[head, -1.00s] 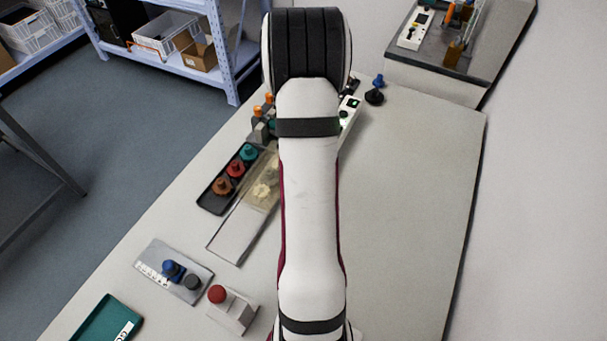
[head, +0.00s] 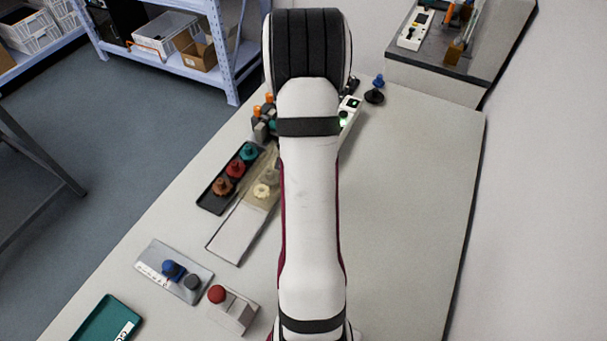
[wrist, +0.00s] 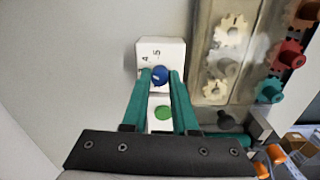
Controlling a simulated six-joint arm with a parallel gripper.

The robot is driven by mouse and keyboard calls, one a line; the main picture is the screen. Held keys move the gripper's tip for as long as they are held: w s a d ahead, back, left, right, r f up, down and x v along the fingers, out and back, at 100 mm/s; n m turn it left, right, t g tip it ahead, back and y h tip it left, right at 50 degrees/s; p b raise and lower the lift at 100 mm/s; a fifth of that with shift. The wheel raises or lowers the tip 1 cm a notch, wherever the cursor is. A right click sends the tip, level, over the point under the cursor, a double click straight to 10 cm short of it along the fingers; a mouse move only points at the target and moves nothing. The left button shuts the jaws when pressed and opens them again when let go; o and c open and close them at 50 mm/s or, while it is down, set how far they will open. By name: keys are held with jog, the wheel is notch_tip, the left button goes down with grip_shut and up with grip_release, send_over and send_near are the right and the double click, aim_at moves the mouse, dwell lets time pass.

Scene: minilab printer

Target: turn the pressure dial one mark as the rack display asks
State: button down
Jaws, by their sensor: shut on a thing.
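A white box (wrist: 152,52) with the printed marks 4 and 5 shows in the wrist view. A blue dial (wrist: 160,76) with a pale pointer line sits on it. My gripper (wrist: 160,78) is shut on the blue dial, one teal finger on each side. A green disc (wrist: 163,113) lies between the fingers, nearer the palm. In the head view my arm hides the gripper and the dial. A white unit (head: 347,113) with a small dark screen and a green light shows beside the arm; its screen text is too small to read.
A black tray (head: 208,204) with brown, red and teal knobbed parts lies left of my arm. A grey plate (head: 190,290) with knobs and a red-button box (head: 236,318) stand nearer. The table's right side is clear.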

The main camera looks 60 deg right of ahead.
jog(key=shift+m, duration=0.7)
jog(key=c, duration=0.7)
grip_release()
jog(key=shift+r, duration=0.1)
jog(key=r, duration=1.5)
jog(key=shift+w+r, duration=0.2)
jog(key=shift+r, duration=0.15)
